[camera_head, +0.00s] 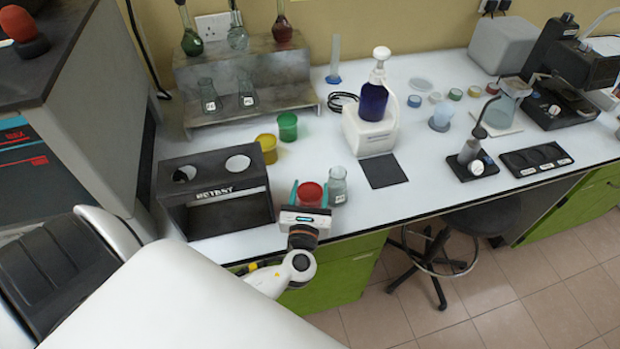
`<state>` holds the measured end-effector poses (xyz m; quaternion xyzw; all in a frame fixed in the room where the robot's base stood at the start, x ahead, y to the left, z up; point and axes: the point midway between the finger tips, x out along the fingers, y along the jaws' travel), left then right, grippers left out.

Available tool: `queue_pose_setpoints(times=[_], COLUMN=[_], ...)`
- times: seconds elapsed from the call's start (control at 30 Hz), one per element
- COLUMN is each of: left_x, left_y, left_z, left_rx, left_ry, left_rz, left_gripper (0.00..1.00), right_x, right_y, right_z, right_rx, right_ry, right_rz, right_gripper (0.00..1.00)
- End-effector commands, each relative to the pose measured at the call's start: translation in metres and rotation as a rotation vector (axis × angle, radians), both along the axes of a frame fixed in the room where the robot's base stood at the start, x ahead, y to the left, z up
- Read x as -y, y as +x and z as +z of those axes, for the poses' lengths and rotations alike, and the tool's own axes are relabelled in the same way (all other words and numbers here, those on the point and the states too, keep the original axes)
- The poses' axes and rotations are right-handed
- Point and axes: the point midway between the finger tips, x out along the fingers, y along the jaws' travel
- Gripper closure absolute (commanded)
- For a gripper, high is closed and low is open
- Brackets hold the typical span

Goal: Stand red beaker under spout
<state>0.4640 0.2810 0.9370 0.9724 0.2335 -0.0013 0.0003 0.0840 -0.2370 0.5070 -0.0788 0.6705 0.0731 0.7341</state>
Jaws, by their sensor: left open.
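The red beaker (310,194) stands on the white bench near its front edge, in the camera_head view. My left gripper (310,190) is open, with one teal finger on each side of the red beaker. I cannot tell whether the fingers touch it. The beaker's lower part is hidden behind the gripper. A white dispenser (369,133) with a dark purple bottle (373,100) stands farther back to the right, and a dark square mat (384,171) lies in front of it. I cannot make out its spout clearly. My right gripper is not in view.
A dark rack (214,194) is at the left. Yellow (267,148) and green (288,127) beakers stand behind. A gooseneck device (474,160) is at the right.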

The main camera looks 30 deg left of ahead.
Motion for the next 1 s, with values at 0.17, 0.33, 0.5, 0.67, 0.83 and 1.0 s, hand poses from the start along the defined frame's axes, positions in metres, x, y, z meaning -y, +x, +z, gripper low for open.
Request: queue_pose_setpoints(times=[0.17,0.33,0.5,0.67,0.83,1.0], left_x=[0.0,0.0,0.0,0.001,0.0,0.0], left_y=[0.0,0.0,0.0,0.0,-0.001,0.0], left_z=[0.0,0.0,0.001,0.016,0.051,0.082], left_rx=[0.0,0.0,0.0,0.003,0.005,0.004], left_ry=[0.0,0.0,0.0,-0.002,-0.002,-0.001], left_rz=[0.0,0.0,0.0,0.0,0.0,0.0], left_gripper=[0.52,0.74,0.74,0.74,0.74,0.74], right_x=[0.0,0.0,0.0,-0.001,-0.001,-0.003], right_y=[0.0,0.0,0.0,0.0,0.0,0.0], right_z=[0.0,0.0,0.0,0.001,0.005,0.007], right_rx=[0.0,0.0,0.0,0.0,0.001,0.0], right_ry=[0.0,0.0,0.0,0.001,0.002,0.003], right_rz=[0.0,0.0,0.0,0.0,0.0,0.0], right_gripper=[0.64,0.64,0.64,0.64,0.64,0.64])
